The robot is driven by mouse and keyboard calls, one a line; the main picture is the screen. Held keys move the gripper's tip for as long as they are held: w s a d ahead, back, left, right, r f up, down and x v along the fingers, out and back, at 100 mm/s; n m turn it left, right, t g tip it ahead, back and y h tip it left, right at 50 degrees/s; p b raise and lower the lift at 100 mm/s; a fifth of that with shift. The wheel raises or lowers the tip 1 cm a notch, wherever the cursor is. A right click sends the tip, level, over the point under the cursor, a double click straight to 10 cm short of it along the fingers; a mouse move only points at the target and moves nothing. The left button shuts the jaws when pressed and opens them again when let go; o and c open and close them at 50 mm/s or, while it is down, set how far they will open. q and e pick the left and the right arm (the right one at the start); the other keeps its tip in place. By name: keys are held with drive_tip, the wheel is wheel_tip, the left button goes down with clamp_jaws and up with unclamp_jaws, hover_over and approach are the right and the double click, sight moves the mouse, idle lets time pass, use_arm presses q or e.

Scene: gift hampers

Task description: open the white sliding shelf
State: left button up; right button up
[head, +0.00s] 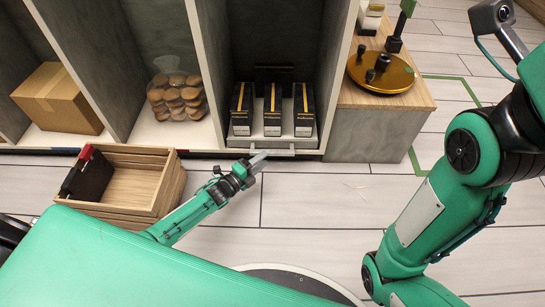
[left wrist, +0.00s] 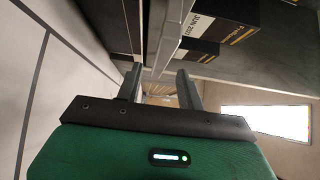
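The white sliding shelf (head: 258,142) sits low in the middle bay of the cabinet, with a light bar handle (head: 284,153) along its front. Three black boxes (head: 272,112) with gold stripes stand on it. My left gripper (head: 259,160) is at the left part of the handle. In the left wrist view its two fingers (left wrist: 159,86) are apart, and the handle bar (left wrist: 168,45) runs toward the gap between them. I cannot tell whether either finger touches it. My right arm is at the right of the head view; its gripper is out of view.
A wooden crate (head: 150,190) holding a dark red-topped item stands on the floor left of my left gripper. A bag of cookies (head: 177,96) and a cardboard box (head: 58,98) fill neighbouring bays. A gold turntable (head: 381,74) tops the side cabinet. Floor before the shelf is clear rightward.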

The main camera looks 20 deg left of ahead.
sight(272, 151)
use_arm(q)
drive_tip(key=b+x, duration=0.2)
drive_tip(key=x, duration=0.3)
drive_tip(key=shift+w+d, duration=0.15)
drive_tip(key=shift+w, duration=0.15)
drive_tip(key=shift+c, duration=0.5)
clamp_jaws()
